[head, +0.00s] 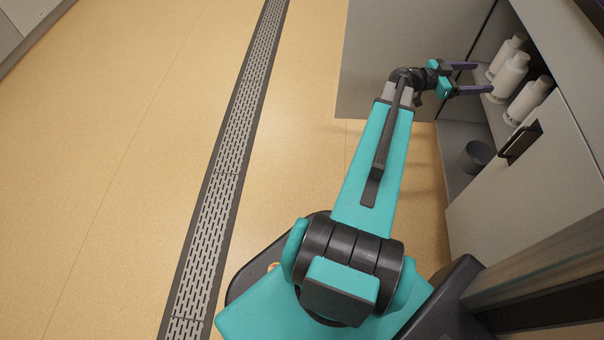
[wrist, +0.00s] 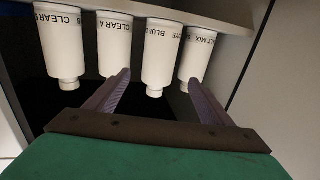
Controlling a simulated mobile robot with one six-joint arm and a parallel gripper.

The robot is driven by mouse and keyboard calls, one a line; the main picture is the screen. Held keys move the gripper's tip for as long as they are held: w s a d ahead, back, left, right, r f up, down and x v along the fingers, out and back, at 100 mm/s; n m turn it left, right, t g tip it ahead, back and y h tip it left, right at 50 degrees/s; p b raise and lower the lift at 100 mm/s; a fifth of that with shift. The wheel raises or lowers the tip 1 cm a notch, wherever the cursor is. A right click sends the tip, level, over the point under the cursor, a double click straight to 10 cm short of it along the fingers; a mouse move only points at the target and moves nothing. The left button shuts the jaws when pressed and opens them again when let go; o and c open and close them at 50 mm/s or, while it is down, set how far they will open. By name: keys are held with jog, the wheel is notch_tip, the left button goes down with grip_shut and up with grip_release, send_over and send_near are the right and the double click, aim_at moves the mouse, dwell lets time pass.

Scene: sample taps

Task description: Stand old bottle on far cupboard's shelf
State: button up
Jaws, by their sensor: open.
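Several white bottles stand in a row on a cupboard shelf (head: 482,86). Three show in the head view: a far one (head: 505,55), a middle one (head: 511,75) and a near one (head: 530,98). The wrist view looks upside down and shows bottles marked "CLEAR" (wrist: 72,45), "CLEAR A" (wrist: 115,45), "BLUE" (wrist: 160,50) and "MIX" (wrist: 198,48). Which is the old bottle I cannot tell. My gripper (head: 484,77) is open and empty at the shelf's front, its fingers (wrist: 157,80) pointing at the bottles. The "BLUE" bottle appears between them; whether they reach around it is unclear.
A dark round container (head: 475,157) stands in the cupboard below the shelf. A pale door or panel with a dark handle (head: 520,142) is nearer. A grey panel (head: 375,60) stands left of the opening. The floor to the left, with a drain grate (head: 230,140), is clear.

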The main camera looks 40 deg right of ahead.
jog(key=w+a+f+n+t+y, duration=0.2)
jog(key=w+a+f+n, duration=0.1)
jog(key=w+a+f, duration=0.5)
jog(key=w+a+f+n+t+y, duration=0.1)
jog(key=w+a+f+n+t, duration=0.15)
jog(key=w+a+f, duration=0.5)
jog(key=w+a+f+n+t+y, duration=0.1)
jog(key=w+a+f+n+y, duration=0.15)
jog(key=a+f, duration=0.5)
jog(key=w+a+f+n+t+y, duration=0.1)
jog(key=w+a+f+n, duration=0.25)
jog(key=a+f, duration=0.4)
jog(key=s+a+f+n+y, duration=0.2)
jog(key=s+a+f+n, duration=0.1)
jog(key=a, duration=1.1)
jog(key=s+a+f+n+g+y, duration=0.1)
jog(key=s+a+f+n+y, duration=0.2)
jog(key=a, duration=1.2)
jog(key=s+a+f+n+y, duration=0.3)
jog(key=a+f+n, duration=0.4)
jog(key=a, duration=0.7)
jog(key=shift+a+f, duration=0.25)
jog(key=shift+f, duration=0.7)
